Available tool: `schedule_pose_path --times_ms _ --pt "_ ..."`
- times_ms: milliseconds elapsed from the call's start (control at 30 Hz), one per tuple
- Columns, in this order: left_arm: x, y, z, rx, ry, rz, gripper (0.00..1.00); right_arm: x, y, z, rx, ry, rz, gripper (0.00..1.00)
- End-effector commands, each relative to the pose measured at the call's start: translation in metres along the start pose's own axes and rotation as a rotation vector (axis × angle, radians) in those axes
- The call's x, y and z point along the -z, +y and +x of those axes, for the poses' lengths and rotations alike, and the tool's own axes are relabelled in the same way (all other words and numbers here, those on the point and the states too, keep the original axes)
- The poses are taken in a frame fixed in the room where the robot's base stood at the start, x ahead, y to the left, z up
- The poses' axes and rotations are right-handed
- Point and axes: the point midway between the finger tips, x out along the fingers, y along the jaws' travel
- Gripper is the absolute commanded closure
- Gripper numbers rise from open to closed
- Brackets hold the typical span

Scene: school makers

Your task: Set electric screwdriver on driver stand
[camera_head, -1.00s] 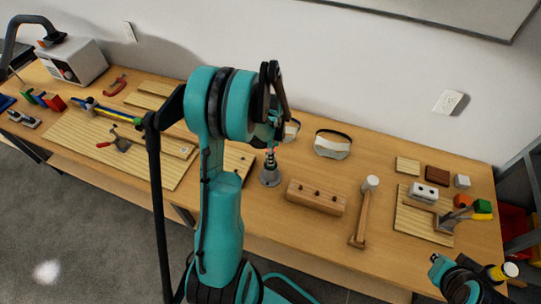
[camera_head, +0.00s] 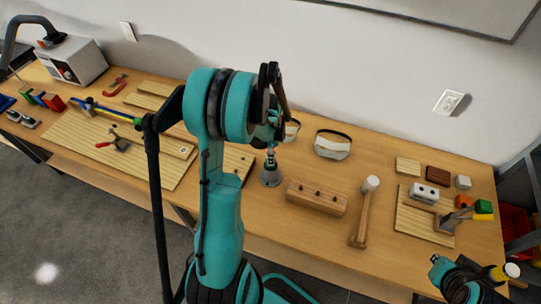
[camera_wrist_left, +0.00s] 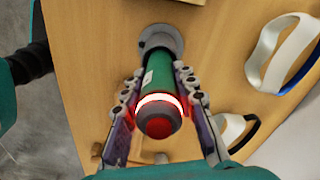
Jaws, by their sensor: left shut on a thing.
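The electric screwdriver (camera_wrist_left: 162,82) is green with a dark end cap, a red button and a glowing ring. My left gripper (camera_wrist_left: 163,98) is shut around its body, one finger on each side. The driver stand (camera_head: 270,177) is a small grey cone on the table. It shows as a grey round base in the left wrist view (camera_wrist_left: 152,37). The screwdriver's lower end (camera_head: 270,157) is upright at the stand's top; I cannot tell whether it is seated. My left wrist hides most of the screwdriver in the head view. My right gripper (camera_head: 452,277) is low at the right, its jaws unclear.
A wooden block with holes (camera_head: 317,198) and a mallet (camera_head: 364,212) lie right of the stand. A wooden board with a hole (camera_head: 236,161) is close on the left. Bare table (camera_head: 300,237) shows in front.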

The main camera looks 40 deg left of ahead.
Motion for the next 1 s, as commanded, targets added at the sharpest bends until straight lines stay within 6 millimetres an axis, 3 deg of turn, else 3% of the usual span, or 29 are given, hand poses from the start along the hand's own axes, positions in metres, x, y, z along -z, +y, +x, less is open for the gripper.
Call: schedule_pose_path --times_ms 500,533,567,867,1000 --pt "0.000 0.000 0.011 0.000 0.000 0.000 1.00 -0.006 0.000 0.009 0.000 0.000 0.000 1.00" --pt "0.000 0.000 0.011 0.000 0.000 0.000 0.70 -0.006 0.000 0.009 0.000 0.000 0.000 1.00" --pt "0.000 0.000 0.011 0.000 0.000 0.000 0.63 -0.006 0.000 0.008 0.000 0.000 0.000 1.00" --pt "0.000 0.000 0.010 0.000 0.000 0.000 0.63 -0.005 0.000 0.007 0.000 0.000 0.000 1.00" --pt "0.000 0.000 -0.001 0.000 0.000 0.000 0.63 -0.001 0.000 0.001 0.000 0.000 0.000 1.00"
